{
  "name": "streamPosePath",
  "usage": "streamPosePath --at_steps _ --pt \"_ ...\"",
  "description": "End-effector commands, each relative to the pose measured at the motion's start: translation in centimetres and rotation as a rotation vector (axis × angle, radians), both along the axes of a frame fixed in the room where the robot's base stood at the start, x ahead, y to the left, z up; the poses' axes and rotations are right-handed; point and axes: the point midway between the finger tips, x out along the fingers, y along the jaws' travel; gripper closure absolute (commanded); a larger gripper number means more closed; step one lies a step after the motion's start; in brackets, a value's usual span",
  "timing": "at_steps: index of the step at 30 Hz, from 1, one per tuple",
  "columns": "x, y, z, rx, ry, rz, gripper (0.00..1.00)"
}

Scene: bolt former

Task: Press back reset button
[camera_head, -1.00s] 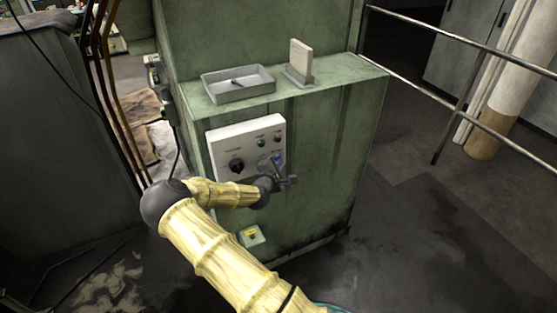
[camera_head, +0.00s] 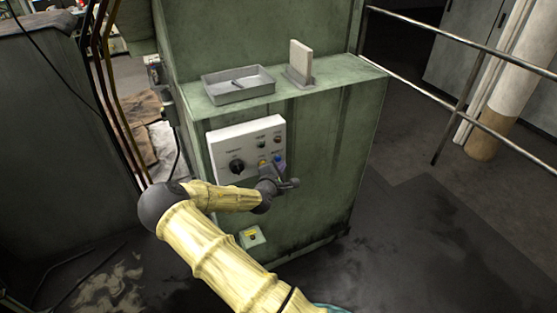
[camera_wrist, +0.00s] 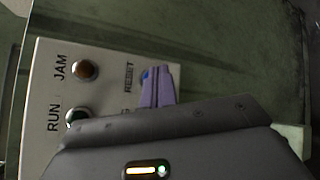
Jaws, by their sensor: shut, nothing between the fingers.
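The white control panel (camera_head: 225,143) is on the front of the green machine. Its blue button (camera_head: 278,158) is at the lower right, and a sliver of it (camera_wrist: 146,74) shows in the wrist view beside the label RESET. My gripper (camera_head: 277,166) is at the panel, just below the blue button. In the wrist view its purple fingers (camera_wrist: 158,87) are shut with nothing held, their tips at the blue button and covering most of it. I cannot tell whether they touch it or whether it is pressed in.
A yellow button (camera_head: 262,163) is left of my gripper. A grey tray (camera_head: 240,93) sits on the ledge above. A metal railing (camera_head: 460,42) stands at right.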

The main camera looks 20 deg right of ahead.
Motion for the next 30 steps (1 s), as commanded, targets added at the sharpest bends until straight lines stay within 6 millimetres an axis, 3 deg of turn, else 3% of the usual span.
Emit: streamPosePath --at_steps 11,30 --pt "-0.4 0.0 0.0 0.000 0.002 -0.002 1.00" --pt "-5.0 -0.2 0.0 0.000 0.001 0.000 1.00"
